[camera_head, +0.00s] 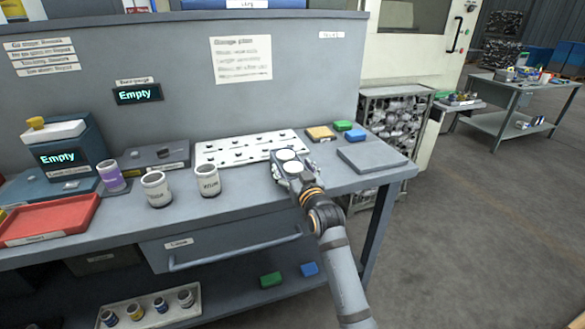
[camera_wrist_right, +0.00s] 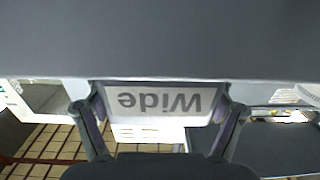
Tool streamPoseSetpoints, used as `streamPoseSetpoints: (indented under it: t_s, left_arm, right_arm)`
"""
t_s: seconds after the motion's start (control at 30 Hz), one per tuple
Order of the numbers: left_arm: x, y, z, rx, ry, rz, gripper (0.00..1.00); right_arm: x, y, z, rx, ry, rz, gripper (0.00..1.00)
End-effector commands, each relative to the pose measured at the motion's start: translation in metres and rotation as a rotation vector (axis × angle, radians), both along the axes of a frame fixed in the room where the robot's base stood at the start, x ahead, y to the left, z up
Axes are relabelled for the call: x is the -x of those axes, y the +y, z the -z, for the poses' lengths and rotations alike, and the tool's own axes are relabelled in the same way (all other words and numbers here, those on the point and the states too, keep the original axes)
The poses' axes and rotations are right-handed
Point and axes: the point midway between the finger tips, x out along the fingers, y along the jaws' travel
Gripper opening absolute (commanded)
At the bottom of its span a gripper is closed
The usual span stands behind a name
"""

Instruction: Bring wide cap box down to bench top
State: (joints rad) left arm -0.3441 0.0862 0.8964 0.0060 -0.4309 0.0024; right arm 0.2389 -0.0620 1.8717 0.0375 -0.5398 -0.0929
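My right gripper (camera_head: 293,172) is at the box, over the right part of the bench top (camera_head: 240,205). In the wrist view the right fingers (camera_wrist_right: 161,115) press close on both sides of the labelled face. I cannot tell whether the box touches the bench. My left gripper is out of view.
A white plate with dark holes (camera_head: 225,150) lies behind the box. Coloured blocks (camera_head: 343,126) and a flat grey pad (camera_head: 372,158) are to its right.

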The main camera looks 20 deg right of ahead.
Motion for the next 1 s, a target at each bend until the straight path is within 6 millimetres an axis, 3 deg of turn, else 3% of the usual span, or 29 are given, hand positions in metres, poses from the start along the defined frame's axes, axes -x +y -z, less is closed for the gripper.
streamPoseSetpoints:
  t_s: [0.47,0.8,1.0]
  left_arm:
    - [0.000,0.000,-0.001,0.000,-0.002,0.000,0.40]
    - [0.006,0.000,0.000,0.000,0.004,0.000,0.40]
    - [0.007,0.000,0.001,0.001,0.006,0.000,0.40]
  right_arm:
    - [0.007,0.000,-0.002,0.000,0.000,0.000,0.93]
    - [0.086,-0.003,-0.001,-0.001,0.002,0.000,0.93]
    - [0.115,-0.004,-0.002,0.000,0.000,0.000,0.93]
